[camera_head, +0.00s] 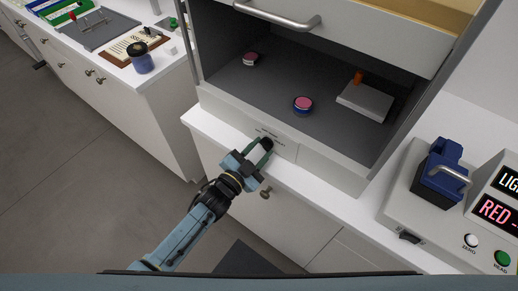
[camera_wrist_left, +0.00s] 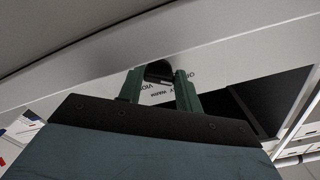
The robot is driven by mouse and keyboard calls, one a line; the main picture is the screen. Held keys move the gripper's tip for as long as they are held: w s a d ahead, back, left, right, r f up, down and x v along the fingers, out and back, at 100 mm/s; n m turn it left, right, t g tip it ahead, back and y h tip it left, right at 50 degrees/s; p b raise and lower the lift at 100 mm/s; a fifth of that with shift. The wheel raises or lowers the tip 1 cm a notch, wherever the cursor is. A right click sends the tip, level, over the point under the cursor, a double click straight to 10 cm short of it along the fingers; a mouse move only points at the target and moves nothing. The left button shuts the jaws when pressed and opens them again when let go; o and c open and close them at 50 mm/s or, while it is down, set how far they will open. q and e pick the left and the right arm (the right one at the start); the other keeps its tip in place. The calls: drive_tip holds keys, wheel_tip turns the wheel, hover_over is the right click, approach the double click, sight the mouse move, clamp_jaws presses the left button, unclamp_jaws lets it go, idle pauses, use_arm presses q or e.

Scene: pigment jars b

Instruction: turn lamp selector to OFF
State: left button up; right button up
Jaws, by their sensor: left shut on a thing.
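The lamp selector (camera_head: 267,143) is a dark knob on the front sill of the grey cabinet, beside a small printed label. My left gripper (camera_head: 258,152) has its green fingers shut on it. In the left wrist view, the dark knob (camera_wrist_left: 159,71) sits between the two fingertips (camera_wrist_left: 158,78). Behind the fingers, a white label (camera_wrist_left: 160,94) shows partly hidden, upside-down words that look like OFF, WARM and VIOLET. I cannot tell which word the knob points to. My right gripper is in neither view.
The open cabinet above holds a pink-topped jar (camera_head: 303,104), another small jar (camera_head: 250,59) and a grey block with an orange knob (camera_head: 365,102). A blue device (camera_head: 438,172) with lit displays stands at right. A side counter at left holds a blue jar (camera_head: 141,57).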

use_arm(q)
drive_tip(key=shift+n, duration=0.3)
drive_tip(key=o, duration=0.7)
drive_tip(key=shift+s, duration=0.1)
drive_tip(key=v, duration=1.3)
drive_tip(key=shift+a, duration=0.1)
